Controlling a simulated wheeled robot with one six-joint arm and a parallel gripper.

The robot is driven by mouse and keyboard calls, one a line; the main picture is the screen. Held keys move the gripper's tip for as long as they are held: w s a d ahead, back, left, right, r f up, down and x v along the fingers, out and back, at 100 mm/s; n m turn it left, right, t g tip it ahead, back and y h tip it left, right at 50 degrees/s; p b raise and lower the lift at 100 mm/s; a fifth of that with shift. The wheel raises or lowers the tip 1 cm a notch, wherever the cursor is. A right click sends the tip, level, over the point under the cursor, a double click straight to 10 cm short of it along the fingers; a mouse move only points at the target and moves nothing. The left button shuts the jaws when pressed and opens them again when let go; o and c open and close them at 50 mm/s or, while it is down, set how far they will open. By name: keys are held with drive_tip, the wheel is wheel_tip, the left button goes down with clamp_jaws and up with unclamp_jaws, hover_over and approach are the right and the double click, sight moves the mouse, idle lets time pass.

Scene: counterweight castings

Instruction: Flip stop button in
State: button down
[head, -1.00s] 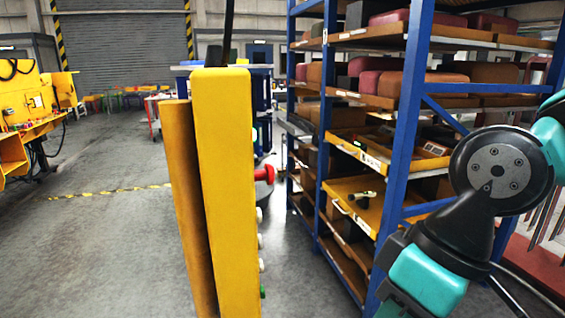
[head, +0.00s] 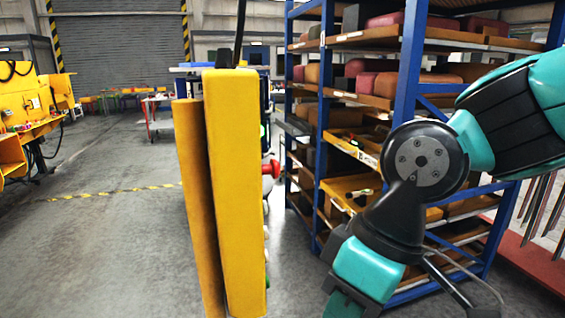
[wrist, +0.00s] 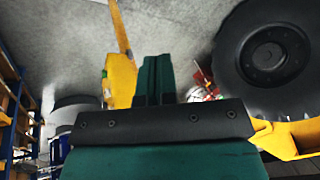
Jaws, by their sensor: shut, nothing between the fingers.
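The red stop button (head: 271,168) sticks out from the right side of a tall yellow control box (head: 236,195) in the head view. It shows side-on, and the box's button face is turned mostly away. My gripper (wrist: 155,80) shows in the wrist view with its two dark green fingers together and nothing between them. In the head view my wrist is to the right of the box, lower than the red button and apart from it; the fingertips are not clear there. I cannot make out the stop button for sure in the wrist view.
A blue shelf rack (head: 400,100) with castings and yellow trays stands behind my arm. A yellow machine (head: 30,110) is at the left. Open grey floor (head: 110,240) lies left of the box. A large black wheel (wrist: 270,58) fills the wrist view's upper right.

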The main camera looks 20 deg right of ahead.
sight(268, 169)
drive_tip(key=w+d+r+m+t, duration=0.1)
drive_tip(key=w+d+r, duration=0.3)
drive_tip(key=w, duration=0.4)
drive_tip(key=w+d+r+m+t+y+p, duration=0.1)
drive_tip(key=w+d+r+m+t, duration=0.1)
drive_tip(key=w, duration=0.7)
drive_tip(key=w+d+r+m+t, duration=0.1)
drive_tip(key=w+d+r+m, duration=0.2)
drive_tip(key=w+d+r, duration=0.4)
drive_tip(key=shift+w+r+t, duration=0.4)
drive_tip(key=shift+w+r, duration=0.05)
drive_tip(key=shift+w, duration=0.55)
drive_tip(key=w+a+f+p, duration=0.4)
drive_tip(key=a+f, duration=0.4)
drive_tip(key=shift+a, duration=0.3)
